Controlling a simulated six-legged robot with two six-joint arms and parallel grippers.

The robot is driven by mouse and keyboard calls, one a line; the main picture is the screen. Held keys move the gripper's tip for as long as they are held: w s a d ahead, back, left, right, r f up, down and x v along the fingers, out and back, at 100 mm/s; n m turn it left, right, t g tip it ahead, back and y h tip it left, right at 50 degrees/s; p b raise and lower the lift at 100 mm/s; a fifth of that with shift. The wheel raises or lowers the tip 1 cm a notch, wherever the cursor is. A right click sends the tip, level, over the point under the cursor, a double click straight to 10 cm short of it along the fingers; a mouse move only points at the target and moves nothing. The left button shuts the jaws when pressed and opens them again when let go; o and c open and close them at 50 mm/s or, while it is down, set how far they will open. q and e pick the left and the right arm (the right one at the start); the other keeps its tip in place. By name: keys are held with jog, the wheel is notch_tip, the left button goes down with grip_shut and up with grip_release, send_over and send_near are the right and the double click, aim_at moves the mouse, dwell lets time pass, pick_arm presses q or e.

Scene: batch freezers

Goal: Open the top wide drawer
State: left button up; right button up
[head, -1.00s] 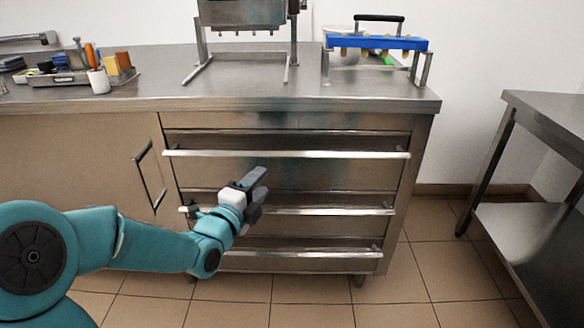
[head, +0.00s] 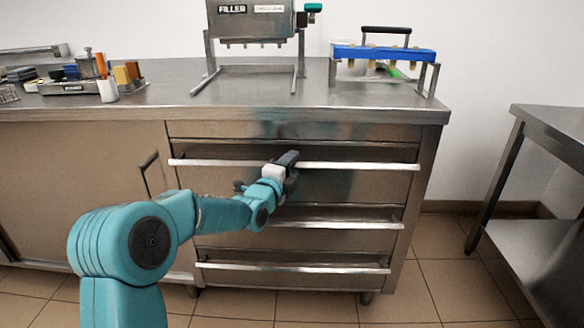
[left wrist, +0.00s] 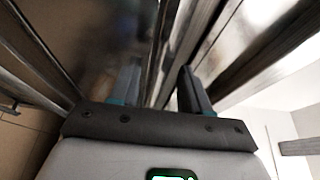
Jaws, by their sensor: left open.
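The top wide drawer (head: 360,186) is the upper of three metal drawers stacked under the counter, and it looks shut. Its long bar handle (head: 360,166) runs across the front. My left gripper (head: 288,160) is at the middle of this handle, with its fingers open and overlapping the bar in the head view. In the left wrist view a metal bar (left wrist: 156,55), seemingly the handle, runs between the two spread fingers (left wrist: 160,90). Whether a finger touches it I cannot tell. My right gripper is not in view.
The middle drawer handle (head: 350,224) and bottom drawer handle (head: 330,270) run below, near my left arm. A cupboard door (head: 70,170) is at left. A filler machine (head: 250,22) and blue-topped rack (head: 385,53) stand on the counter. A side table (head: 550,130) is at right, with open floor between.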

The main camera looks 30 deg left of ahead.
pick_arm(q)
jog(key=shift+w, duration=0.45)
grip_shut()
